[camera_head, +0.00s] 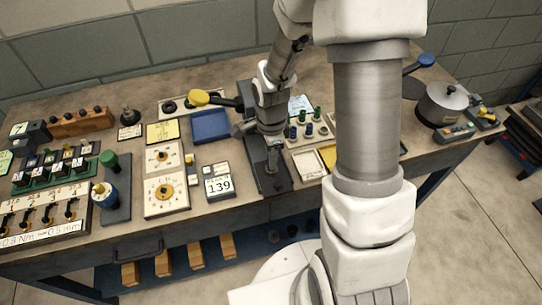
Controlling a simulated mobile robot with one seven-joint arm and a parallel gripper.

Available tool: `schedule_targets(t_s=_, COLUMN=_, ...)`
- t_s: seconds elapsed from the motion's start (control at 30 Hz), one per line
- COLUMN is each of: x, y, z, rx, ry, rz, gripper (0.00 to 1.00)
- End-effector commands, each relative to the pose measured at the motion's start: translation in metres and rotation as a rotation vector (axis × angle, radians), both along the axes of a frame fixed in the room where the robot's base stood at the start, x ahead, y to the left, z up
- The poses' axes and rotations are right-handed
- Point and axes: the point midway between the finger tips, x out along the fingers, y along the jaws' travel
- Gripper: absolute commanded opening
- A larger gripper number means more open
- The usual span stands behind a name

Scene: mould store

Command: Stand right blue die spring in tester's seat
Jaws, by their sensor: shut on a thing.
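My gripper (272,158) points down over the dark base of the tester (270,184), near its seat. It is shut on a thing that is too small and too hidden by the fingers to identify. The seat is also hidden there. The tester has a dark column behind my arm and a lever with a yellow knob (200,97) reaching left. Just right of my gripper, a pale rack (300,142) holds small upright blue springs (309,130) and green springs (302,116).
A blue tray (210,126) lies left of the tester. A white-and-yellow open tray (308,165) is close on the right. A metal pot (443,104) stands far right. My arm hides part of the bench.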

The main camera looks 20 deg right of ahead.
Motion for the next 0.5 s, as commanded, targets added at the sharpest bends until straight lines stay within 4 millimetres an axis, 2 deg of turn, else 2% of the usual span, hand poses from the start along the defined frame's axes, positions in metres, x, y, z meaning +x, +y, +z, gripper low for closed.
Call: schedule_targets(t_s=0.5, x=0.0001, y=0.0002, z=-0.0105, rx=0.000, ry=0.000, rz=0.000, gripper=0.00)
